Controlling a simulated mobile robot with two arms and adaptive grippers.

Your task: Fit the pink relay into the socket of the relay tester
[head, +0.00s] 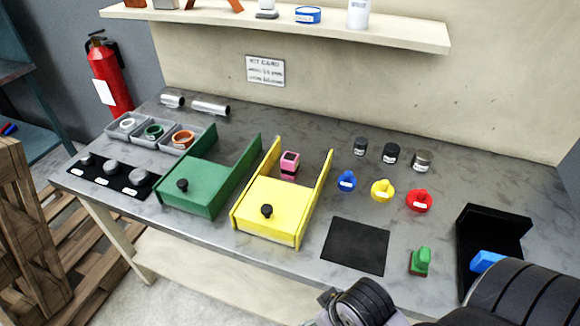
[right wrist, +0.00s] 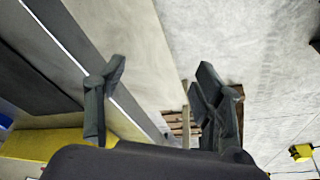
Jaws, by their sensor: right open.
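The pink relay (head: 290,160) is a small pink block with a dark top and a dark lower part. It stands on the table between the side walls of the yellow box (head: 271,213), behind its flat top with a black knob. I cannot tell for certain which thing is the relay tester, and I make out no socket. My right gripper (right wrist: 155,100) is open and empty in the right wrist view, its two dark fingers wide apart, away from the relay. My right arm fills the lower right corner of the head view. My left gripper is not in view.
A green box (head: 199,186) with a knob stands left of the yellow one. A black mat (head: 355,246), a green-and-red block (head: 420,261) and a black stand (head: 494,226) with a blue part (head: 486,261) lie to the right. Coloured knobbed pieces (head: 382,190) stand behind the mat.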

